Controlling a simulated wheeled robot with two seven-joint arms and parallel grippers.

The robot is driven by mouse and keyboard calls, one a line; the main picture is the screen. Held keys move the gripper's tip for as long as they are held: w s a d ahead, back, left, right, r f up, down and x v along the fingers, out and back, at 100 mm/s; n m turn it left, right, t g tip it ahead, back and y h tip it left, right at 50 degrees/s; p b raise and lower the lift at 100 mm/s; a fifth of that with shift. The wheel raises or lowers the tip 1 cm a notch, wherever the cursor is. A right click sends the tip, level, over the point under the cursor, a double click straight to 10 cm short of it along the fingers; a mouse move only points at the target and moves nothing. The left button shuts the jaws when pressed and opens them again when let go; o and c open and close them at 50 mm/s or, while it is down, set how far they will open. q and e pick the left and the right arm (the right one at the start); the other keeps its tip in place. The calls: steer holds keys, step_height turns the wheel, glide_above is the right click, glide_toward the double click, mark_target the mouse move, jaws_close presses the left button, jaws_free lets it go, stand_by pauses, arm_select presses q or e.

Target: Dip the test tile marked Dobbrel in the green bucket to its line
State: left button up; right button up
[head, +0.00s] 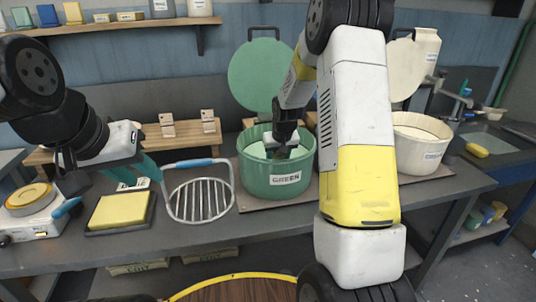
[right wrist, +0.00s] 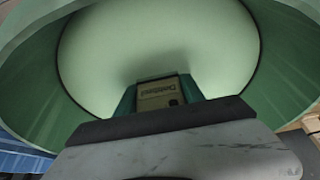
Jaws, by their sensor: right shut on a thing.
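The green bucket (head: 262,180), labelled GREEN, stands on the bench with pale green liquid inside and its round lid (head: 250,72) raised behind it. My right gripper (head: 281,150) points down into the bucket's mouth. In the right wrist view, it is shut on the test tile (right wrist: 157,94), whose small, blurred lettering looks like Dobbrel. The tile is over the pale green liquid (right wrist: 155,40); I cannot tell whether its lower end touches it. The tile's line is not visible. My left gripper (head: 135,172) hangs low over the bench's left side, its teal fingers apart and apparently empty.
A wire rack (head: 198,199) with a blue handle and a yellow pad in a dark tray (head: 118,226) lie left of the bucket. A wooden stand (head: 182,131) holds small tiles behind. A cream bucket (head: 420,146) is to the right, beyond my right arm.

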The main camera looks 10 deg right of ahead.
step_height(320, 180, up, 14)
stand_by(1.8)
steer(key=shift+s+f, duration=0.1)
steer(key=shift+s, duration=0.05)
stand_by(1.7)
